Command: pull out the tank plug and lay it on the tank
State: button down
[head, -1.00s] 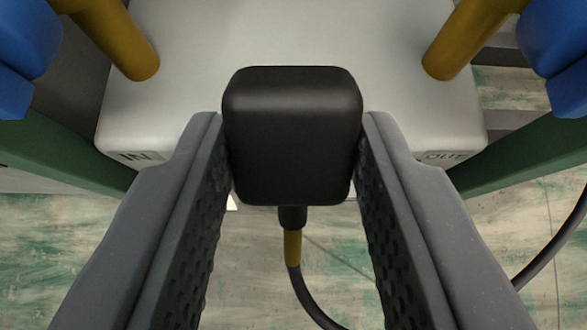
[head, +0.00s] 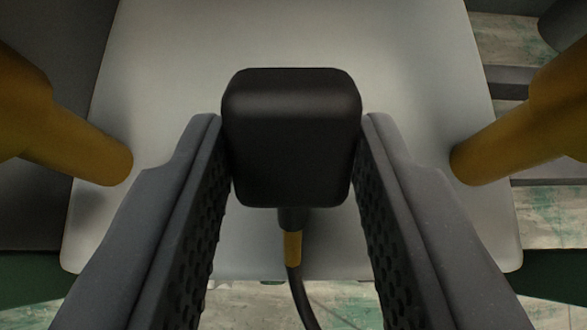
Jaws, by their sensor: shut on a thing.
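The black block-shaped plug (head: 291,140) is between the fingers of my gripper (head: 291,150), which is shut on it. A dark cable with a yellow sleeve (head: 292,248) runs down from the plug's lower end. Beyond the plug is the pale grey tank top (head: 300,30), wide and flat with rounded corners. The plug appears in front of this surface; I cannot tell the gap between them. Part of the tank top is hidden by the plug and fingers.
A yellow-brown pipe stands at the left (head: 75,140) and another at the right (head: 520,130), on either side of the plug. A worn, green-stained floor (head: 250,307) shows below the tank. The tank surface between the pipes looks bare.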

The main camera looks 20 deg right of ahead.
aim_at(293, 117)
jog(key=shift+w+d+f+b, duration=0.1)
jog(key=shift+w+d+b, duration=0.1)
jog(key=shift+w, duration=0.3)
jog(key=shift+w+d+f+b, duration=0.15)
jog(key=shift+w+b, duration=0.1)
jog(key=shift+w, duration=0.3)
jog(key=shift+w+d+r+b, duration=0.1)
jog(key=shift+w+d+b, duration=0.1)
jog(key=shift+w, duration=0.3)
jog(key=c, duration=0.9)
grip_release()
jog(key=shift+a, duration=0.1)
jog(key=shift+c, duration=0.2)
jog(key=shift+s, duration=0.1)
jog(key=p+v, duration=0.4)
jog(key=v, duration=0.9)
jog(key=shift+s+p, duration=0.2)
jog(key=shift+p, duration=0.1)
jog(key=shift+a, duration=0.1)
